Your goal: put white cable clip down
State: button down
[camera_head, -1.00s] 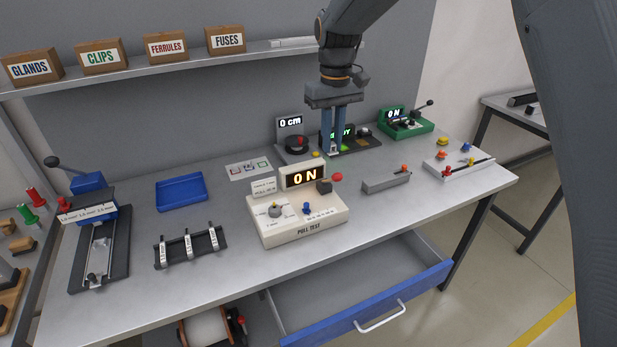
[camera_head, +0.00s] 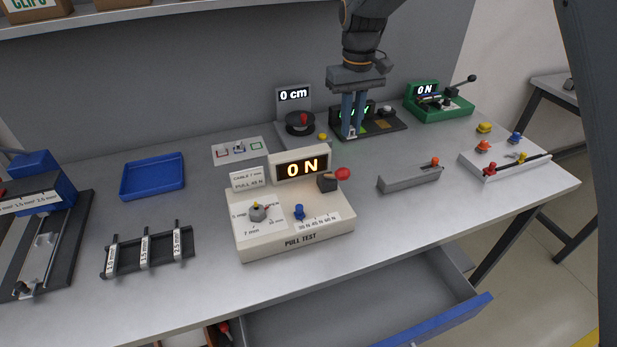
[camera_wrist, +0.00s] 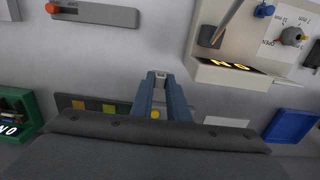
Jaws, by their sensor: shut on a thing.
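My gripper (camera_head: 349,134) points straight down at the back of the bench, at the front left of a black panel with a green-lit display (camera_head: 378,121). In the wrist view my gripper (camera_wrist: 158,76) has its fingers close together, with a small pale clip (camera_wrist: 158,74) between the tips. In the head view the white cable clip (camera_head: 348,135) is only a tiny light spot at the fingertips. I cannot tell whether it touches the surface below.
The pull tester (camera_head: 295,225) stands front left of my gripper, and a grey block with an orange knob (camera_head: 410,180) front right. A blue tray (camera_head: 152,194) is empty at left. A drawer (camera_head: 370,310) is open below.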

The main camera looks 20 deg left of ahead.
aim_at(351, 133)
jog(key=f, duration=0.2)
jog(key=w+f+b, duration=0.1)
jog(key=shift+w+f, duration=0.1)
jog(key=shift+f, duration=0.3)
jog(key=shift+f+p, duration=1.3)
jog(key=shift+f, duration=3.5)
jog(key=shift+f, duration=0.2)
jog(key=c, duration=1.7)
grip_release()
jog(key=shift+r, duration=0.1)
notch_tip(351, 133, up, 11)
jog(key=b, duration=0.3)
jog(key=shift+r+b, duration=0.2)
jog(key=shift+b, duration=0.1)
jog(key=shift+r, duration=0.45)
jog(key=shift+d, duration=0.15)
